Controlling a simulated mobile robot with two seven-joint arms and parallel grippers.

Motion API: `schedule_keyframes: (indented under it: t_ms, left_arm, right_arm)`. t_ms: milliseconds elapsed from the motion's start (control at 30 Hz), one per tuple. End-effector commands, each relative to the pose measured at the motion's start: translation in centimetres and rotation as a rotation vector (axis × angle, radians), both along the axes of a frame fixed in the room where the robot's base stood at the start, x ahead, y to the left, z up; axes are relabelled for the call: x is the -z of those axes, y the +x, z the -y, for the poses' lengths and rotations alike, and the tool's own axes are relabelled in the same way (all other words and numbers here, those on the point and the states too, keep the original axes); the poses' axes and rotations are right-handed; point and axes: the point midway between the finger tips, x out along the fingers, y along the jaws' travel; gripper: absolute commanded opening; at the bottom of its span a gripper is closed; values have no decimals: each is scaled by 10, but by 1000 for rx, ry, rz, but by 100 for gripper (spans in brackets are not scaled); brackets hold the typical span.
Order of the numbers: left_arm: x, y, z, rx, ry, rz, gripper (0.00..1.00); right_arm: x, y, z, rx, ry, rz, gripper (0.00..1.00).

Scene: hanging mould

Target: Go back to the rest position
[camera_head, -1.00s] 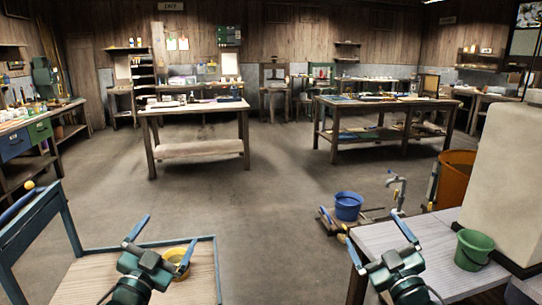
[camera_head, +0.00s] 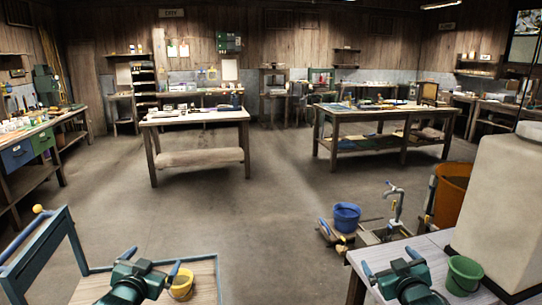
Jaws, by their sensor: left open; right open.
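My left gripper (camera_head: 152,260) is open and empty at the bottom left, above the pale board of a blue-framed cart (camera_head: 205,262). A yellow bucket (camera_head: 181,286) stands on that board, close to the right of the gripper in the picture; I cannot tell whether they touch. My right gripper (camera_head: 390,262) is open and empty over the pale wooden bench (camera_head: 425,245) at the bottom right. A green bucket (camera_head: 464,276) stands on this bench to its right. Both grippers point forward, and the lower parts of both arms are cut off by the frame.
A large pale block (camera_head: 500,205) stands on the right bench beside the green bucket. Two worktables stand further back. The middle floor (camera_head: 250,220) is clear.

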Motion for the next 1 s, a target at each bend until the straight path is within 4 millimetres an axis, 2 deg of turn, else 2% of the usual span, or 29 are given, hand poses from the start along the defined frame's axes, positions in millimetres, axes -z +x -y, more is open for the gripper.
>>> schedule_keyframes:
  t_ms: [33, 100, 167, 300, 400, 533, 600, 700, 1000]
  left_arm:
    - [25, -21, 15, 22, -12, -37, 100]
    - [55, -52, 34, 51, -29, -85, 100]
    - [79, -83, 52, 77, -52, -128, 100]
    - [127, -168, 94, 131, -119, -238, 100]
    - [146, -227, 119, 155, -172, -310, 100]
    - [155, -286, 140, 169, -232, -382, 100]
    - [156, -307, 148, 172, -255, -407, 100]
    - [156, -325, 153, 173, -275, -428, 100]
    - [156, -330, 155, 173, -280, -435, 100]
  right_arm:
    - [25, -21, -15, -22, 12, -37, 100]
    - [55, -52, -34, -51, 29, -85, 100]
    - [79, -83, -52, -77, 52, -128, 100]
    - [127, -168, -94, -131, 119, -238, 100]
    - [146, -227, -118, -155, 172, -310, 100]
    - [155, -286, -140, -169, 231, -382, 100]
    - [156, -307, -148, -172, 255, -407, 100]
    - [156, -325, -153, -172, 274, -428, 100]
    - [156, -330, -155, -173, 280, -435, 100]
